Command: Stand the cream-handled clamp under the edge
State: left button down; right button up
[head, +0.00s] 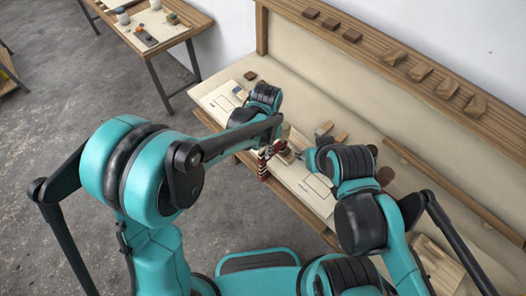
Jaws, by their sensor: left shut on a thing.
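A small dark-red upright thing, which looks like the clamp (263,167), is at the front edge of the workbench (226,97). Its handle colour is too small to make out. My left gripper (275,148) is at its top, shut on it, partly hidden by my own forearm. My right gripper (298,155) is just to the right, low over the bench top. Its fingers are too small and too covered to tell whether they are open.
Small wooden blocks (325,128) lie behind the grippers. Pale panels with outlines (305,182) lie along the bench front. A back shelf (400,62) carries several wooden pieces. A side table (160,30) with jars stands at the upper left.

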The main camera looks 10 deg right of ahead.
pick_arm(q)
jog(key=shift+w+d, duration=0.3)
jog(key=shift+d, duration=0.15)
dwell(0.3)
jog(key=c, duration=1.5)
grip_release()
jog(key=shift+c, duration=0.2)
notch_tip(320, 180, up, 12)
jog(key=s+a+f+n+t+b, duration=0.2)
jog(key=s+a+f+n+b, duration=0.1)
jog(key=a, duration=0.5)
jog(key=s+a+f+n+t+b, duration=0.2)
jog(key=s+a+f+n+b, duration=0.1)
jog(key=a, duration=0.6)
jog(key=s+a+f+n+t+b, duration=0.3)
jog(key=s+a+n+b, duration=0.1)
jog(key=a, duration=0.5)
jog(key=shift+s+n, duration=0.4)
jog(key=shift+s, duration=0.1)
